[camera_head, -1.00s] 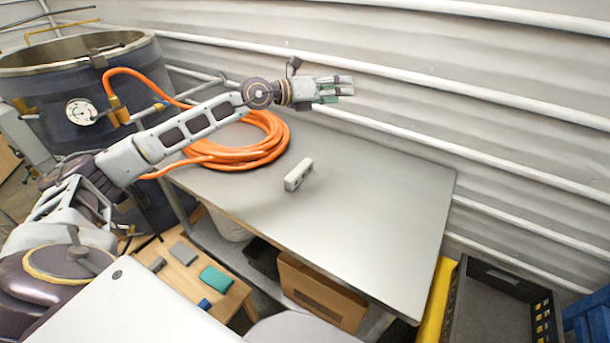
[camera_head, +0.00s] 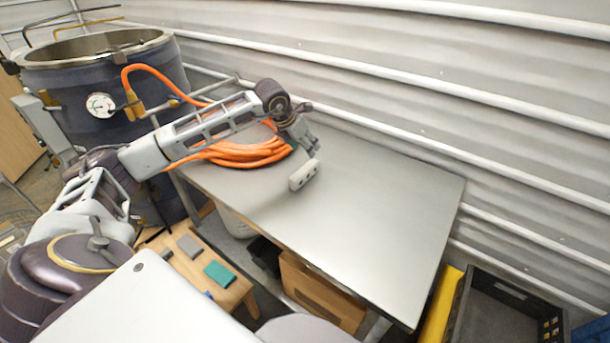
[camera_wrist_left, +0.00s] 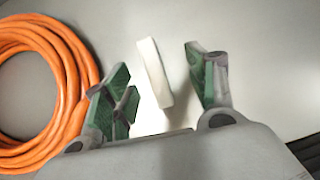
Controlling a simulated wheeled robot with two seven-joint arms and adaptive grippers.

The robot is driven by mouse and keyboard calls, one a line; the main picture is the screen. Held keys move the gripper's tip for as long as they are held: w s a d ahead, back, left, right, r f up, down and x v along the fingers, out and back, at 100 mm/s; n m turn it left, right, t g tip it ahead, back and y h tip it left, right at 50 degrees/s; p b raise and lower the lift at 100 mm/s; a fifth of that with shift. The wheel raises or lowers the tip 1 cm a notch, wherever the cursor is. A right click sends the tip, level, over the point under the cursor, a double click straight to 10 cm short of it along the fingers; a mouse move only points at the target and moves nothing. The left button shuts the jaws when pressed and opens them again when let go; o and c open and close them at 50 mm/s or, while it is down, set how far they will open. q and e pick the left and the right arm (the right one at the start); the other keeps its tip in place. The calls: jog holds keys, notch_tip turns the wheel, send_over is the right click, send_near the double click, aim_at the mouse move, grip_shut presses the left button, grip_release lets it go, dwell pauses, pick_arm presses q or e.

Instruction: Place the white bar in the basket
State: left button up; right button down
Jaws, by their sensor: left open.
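The white bar (camera_head: 303,175) lies on the grey metal table (camera_head: 375,215), near the coil of orange hose. My left gripper (camera_head: 314,151) is just behind and above the bar in the head view, pointing down. In the left wrist view the bar (camera_wrist_left: 155,73) shows between the two green-padded fingers of the open left gripper (camera_wrist_left: 160,85), with a gap on each side. A dark crate (camera_head: 497,295), possibly the basket, stands at the lower right beyond the table's end; it looks empty where visible. My right gripper is not in view.
The orange hose coil (camera_head: 243,152) lies at the table's left end, beside a dark tank (camera_head: 100,85) with a gauge. A low wooden table (camera_head: 187,261) with small blocks is in front. The table's right half is clear. A corrugated wall runs behind.

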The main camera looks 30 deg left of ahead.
aim_at(304, 170)
pick_arm(q)
jog(key=shift+s+a+f+n+g+y, duration=0.2)
jog(key=shift+s+a+f+g, duration=0.2)
jog(key=shift+s, duration=0.25)
jog(key=shift+s+a+f+n+g+y, duration=0.2)
jog(key=shift+s+a+f+g, duration=0.15)
jog(key=shift+s, duration=0.25)
jog(key=shift+p+x, duration=0.6)
jog(key=shift+x, duration=3.65)
jog(key=shift+w+a, duration=0.1)
jog(key=shift+w, duration=0.05)
jog(key=shift+p+x, duration=0.65)
jog(key=shift+x, duration=1.85)
jog(key=shift+a, duration=0.2)
jog(key=shift+c, duration=0.5)
